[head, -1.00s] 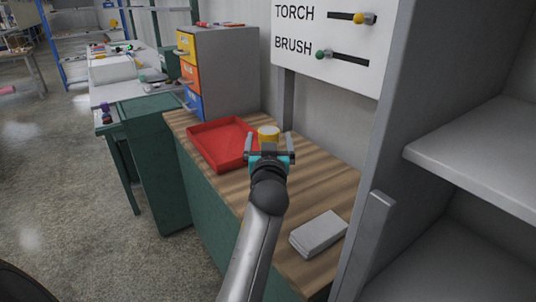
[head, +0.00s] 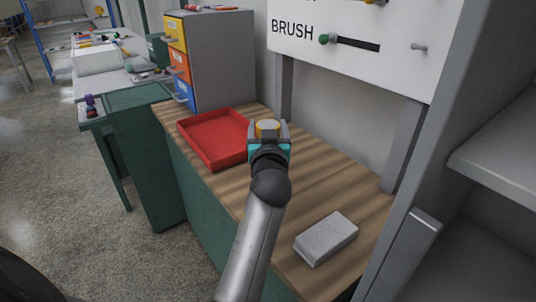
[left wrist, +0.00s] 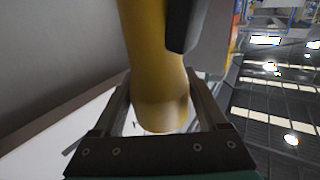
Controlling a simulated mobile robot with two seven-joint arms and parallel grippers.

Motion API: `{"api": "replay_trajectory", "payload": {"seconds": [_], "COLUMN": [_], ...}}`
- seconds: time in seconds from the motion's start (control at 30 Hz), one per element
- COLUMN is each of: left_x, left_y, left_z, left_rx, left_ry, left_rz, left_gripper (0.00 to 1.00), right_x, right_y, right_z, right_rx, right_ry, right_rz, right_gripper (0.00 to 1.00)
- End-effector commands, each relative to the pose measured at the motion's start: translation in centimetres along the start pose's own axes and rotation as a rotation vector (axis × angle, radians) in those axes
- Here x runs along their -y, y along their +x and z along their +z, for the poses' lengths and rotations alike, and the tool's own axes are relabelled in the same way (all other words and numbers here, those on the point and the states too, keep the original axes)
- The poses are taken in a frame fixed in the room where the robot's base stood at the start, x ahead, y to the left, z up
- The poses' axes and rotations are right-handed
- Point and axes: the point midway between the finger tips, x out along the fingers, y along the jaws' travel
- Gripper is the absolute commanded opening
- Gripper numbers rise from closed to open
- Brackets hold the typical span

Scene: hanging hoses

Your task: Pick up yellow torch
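The yellow torch (head: 267,127) shows as a short yellow top between the fingers of my left gripper (head: 268,137), over the wooden bench top in the head view. In the left wrist view the torch (left wrist: 155,70) is a long yellow cylinder running between the two fingers (left wrist: 160,100), which close in on its sides. The left gripper looks shut on the torch. The torch's lower part is hidden in the head view, so I cannot tell whether it touches the bench. My right gripper is in neither view.
A red tray (head: 212,158) lies left of my gripper. A grey block (head: 326,239) lies on the bench (head: 310,190) at the right. Coloured drawers (head: 212,60) stand behind. A white board (head: 300,12) with pegs hangs above; grey shelves (head: 500,160) stand at the right.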

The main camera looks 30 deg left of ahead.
Motion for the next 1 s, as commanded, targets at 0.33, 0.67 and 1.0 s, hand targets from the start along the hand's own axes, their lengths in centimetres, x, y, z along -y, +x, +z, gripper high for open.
{"api": "replay_trajectory", "payload": {"seconds": [0.33,0.67,1.0], "left_x": [0.00,0.01,0.01], "left_y": [0.02,0.02,0.02], "left_z": [0.00,0.00,-0.08], "left_rx": [0.000,0.000,-0.002], "left_ry": [0.000,0.000,0.000], "left_rz": [0.000,0.000,0.000], "left_gripper": [0.35,0.00,0.00], "right_x": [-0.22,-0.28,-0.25], "right_y": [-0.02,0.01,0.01], "right_z": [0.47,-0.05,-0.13], "right_rx": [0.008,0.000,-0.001], "right_ry": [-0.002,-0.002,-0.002], "right_rz": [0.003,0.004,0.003], "right_gripper": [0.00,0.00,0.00]}}
